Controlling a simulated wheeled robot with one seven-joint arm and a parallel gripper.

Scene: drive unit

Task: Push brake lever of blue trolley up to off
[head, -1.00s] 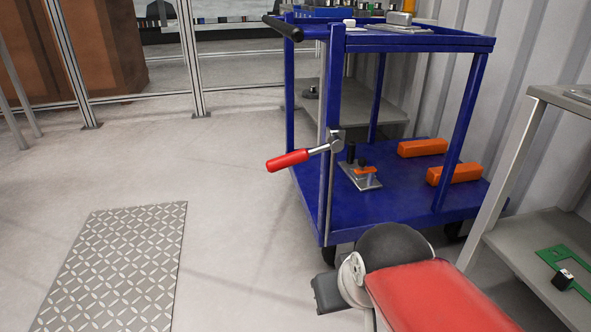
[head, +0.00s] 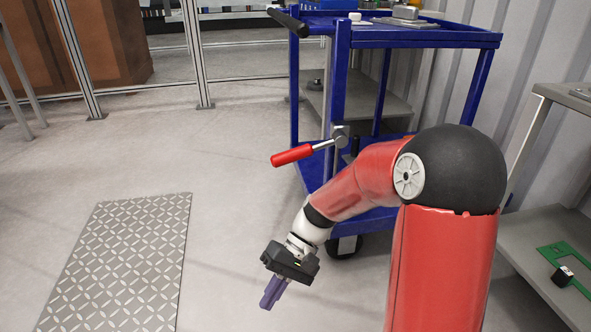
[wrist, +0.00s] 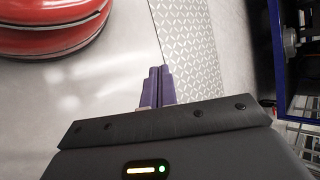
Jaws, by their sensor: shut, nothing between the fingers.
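The blue trolley (head: 415,40) stands at the centre right in the head view. Its brake lever, with a red handle (head: 292,155) on a metal rod, sticks out to the left from the trolley's front post. The handle end slants slightly down. My gripper (head: 272,293) is below the lever and a little to its left, apart from it, pointing down toward the floor. Its purple fingers are together, with nothing between them; they also show shut in the wrist view (wrist: 158,85).
A patterned metal plate (head: 125,260) lies on the floor to the left. A grey shelf unit (head: 540,240) with a green part stands at the right. A black push handle (head: 287,20) juts from the trolley's top. Floor left of the lever is clear.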

